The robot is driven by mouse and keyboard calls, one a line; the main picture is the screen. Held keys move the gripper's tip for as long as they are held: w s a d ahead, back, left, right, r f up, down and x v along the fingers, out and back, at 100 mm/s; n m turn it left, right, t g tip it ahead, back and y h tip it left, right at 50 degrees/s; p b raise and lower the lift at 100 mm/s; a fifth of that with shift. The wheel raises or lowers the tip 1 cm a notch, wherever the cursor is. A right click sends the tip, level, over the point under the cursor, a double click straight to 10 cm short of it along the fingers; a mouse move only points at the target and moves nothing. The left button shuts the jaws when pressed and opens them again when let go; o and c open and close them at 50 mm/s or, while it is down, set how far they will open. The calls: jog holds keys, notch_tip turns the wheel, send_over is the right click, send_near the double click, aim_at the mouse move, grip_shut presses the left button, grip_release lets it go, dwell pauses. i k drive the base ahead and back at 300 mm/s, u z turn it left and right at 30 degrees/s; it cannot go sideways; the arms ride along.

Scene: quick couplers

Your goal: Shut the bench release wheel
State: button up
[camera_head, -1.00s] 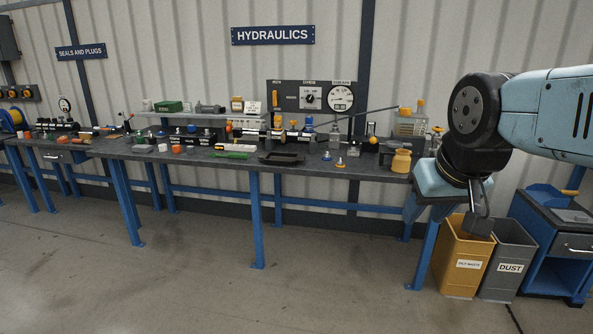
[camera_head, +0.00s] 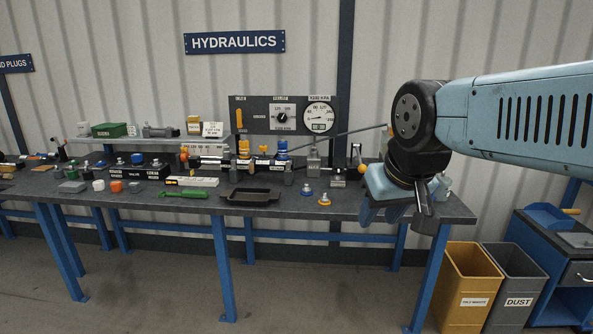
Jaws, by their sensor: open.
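My gripper (camera_head: 398,214) hangs from the blue arm at the right end of the workbench (camera_head: 290,205), fingers down, open, with nothing seen between them. It hides part of the bench's right end. I cannot tell for certain which part is the release wheel. A dark panel (camera_head: 262,116) with a round gauge (camera_head: 319,116) stands behind the fittings.
A black tray (camera_head: 250,196), a green tool (camera_head: 183,193) and small caps lie along the bench front. A yellow bin (camera_head: 466,288) and grey dust bin (camera_head: 517,285) stand right of the bench. Floor in front is clear.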

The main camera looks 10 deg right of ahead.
aim_at(337, 170)
jog(key=i, duration=1.45)
